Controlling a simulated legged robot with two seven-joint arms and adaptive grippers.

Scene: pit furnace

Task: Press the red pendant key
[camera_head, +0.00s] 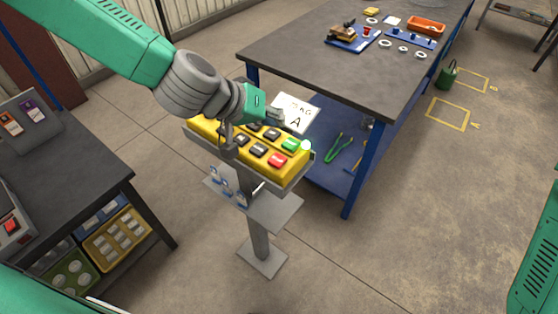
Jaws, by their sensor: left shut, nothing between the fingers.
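The yellow pendant (290,178) sits on a grey pedestal in the middle of the view. Its top carries several black keys, a green key (291,144) and a red key (277,160) at its right end. A small pale green light (306,145) glows at its right corner. My left gripper (296,129) reaches in from the upper left and is shut and empty above the far side of the pendant, near the green key. The red key shows uncovered, nearer the camera than the gripper. My right gripper is out of view.
A large workbench (330,68) with blue legs holds parts and an orange tray (426,25). A dark bench (75,160) stands at left with bins below. The floor at right is mostly clear.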

